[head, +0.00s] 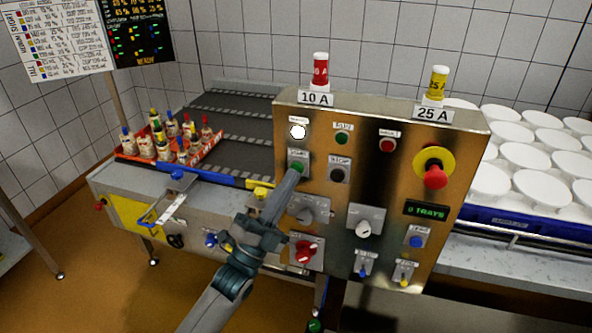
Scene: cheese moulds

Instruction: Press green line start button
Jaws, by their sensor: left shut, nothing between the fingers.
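The control panel (330,190) is an upright metal box with several buttons, switches and lamps. The green start button (298,167) sits on a light plate at the panel's upper left, and its lower part is covered by my gripper. My left gripper (291,178) is shut and empty, with its tip right at the green button. I cannot tell whether it touches or presses it. A dark button (339,174) is just right of it. My right gripper is not in view.
A red emergency-stop knob (435,176) on a yellow ring juts out at the panel's right. Red (320,70) and yellow (438,83) fuses stand on top. A conveyor (240,130) with a red crate of bottles (160,146) lies left; white moulds (530,155) stand right.

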